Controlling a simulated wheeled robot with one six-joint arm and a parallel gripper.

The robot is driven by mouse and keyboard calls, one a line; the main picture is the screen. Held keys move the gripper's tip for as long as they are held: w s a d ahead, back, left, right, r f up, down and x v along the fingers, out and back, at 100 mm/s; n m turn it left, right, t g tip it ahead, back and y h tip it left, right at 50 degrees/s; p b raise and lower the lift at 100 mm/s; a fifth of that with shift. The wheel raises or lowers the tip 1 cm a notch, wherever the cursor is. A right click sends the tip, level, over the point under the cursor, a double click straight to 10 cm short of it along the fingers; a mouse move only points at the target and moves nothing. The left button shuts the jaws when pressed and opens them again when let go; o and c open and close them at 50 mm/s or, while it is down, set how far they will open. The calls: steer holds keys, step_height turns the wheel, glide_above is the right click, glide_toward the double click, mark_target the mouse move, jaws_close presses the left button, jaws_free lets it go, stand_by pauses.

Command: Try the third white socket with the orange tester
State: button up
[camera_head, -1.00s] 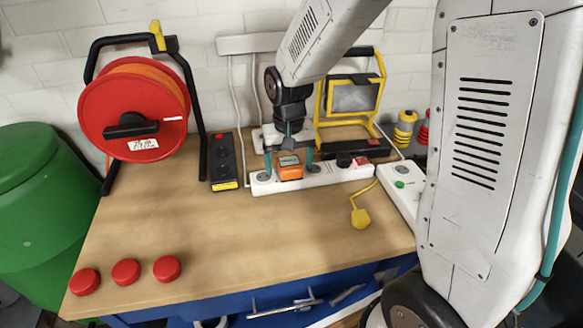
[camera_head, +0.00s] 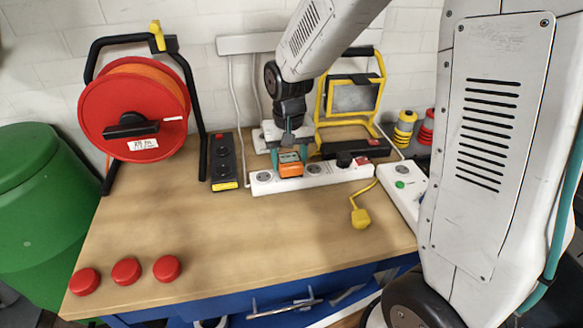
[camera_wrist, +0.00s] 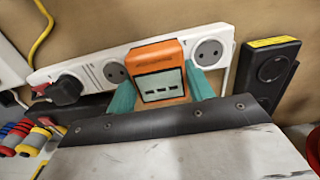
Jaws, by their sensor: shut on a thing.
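The orange tester (camera_head: 290,169) has a small display with indicator windows on its face. It sits at the white power strip (camera_head: 338,176), between the leftmost bare socket (camera_head: 264,177) and another bare socket (camera_head: 314,170). My gripper (camera_head: 290,158) is shut on the tester, with one teal finger on each side. The wrist view shows the tester (camera_wrist: 161,75) between the fingers and a bare socket (camera_wrist: 115,72) to its left. The tester's back is hidden, so I cannot see its prongs. A black plug (camera_head: 345,160) occupies the strip farther right.
A black socket strip (camera_head: 223,162) stands left of the white one. A yellow plug (camera_head: 361,217) lies in front on its cable. A red cable reel (camera_head: 134,108) and a yellow work lamp (camera_head: 353,97) stand behind. The bench's front middle is clear.

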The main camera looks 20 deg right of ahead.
mark_target(289, 158)
steer(key=shift+r, duration=2.55)
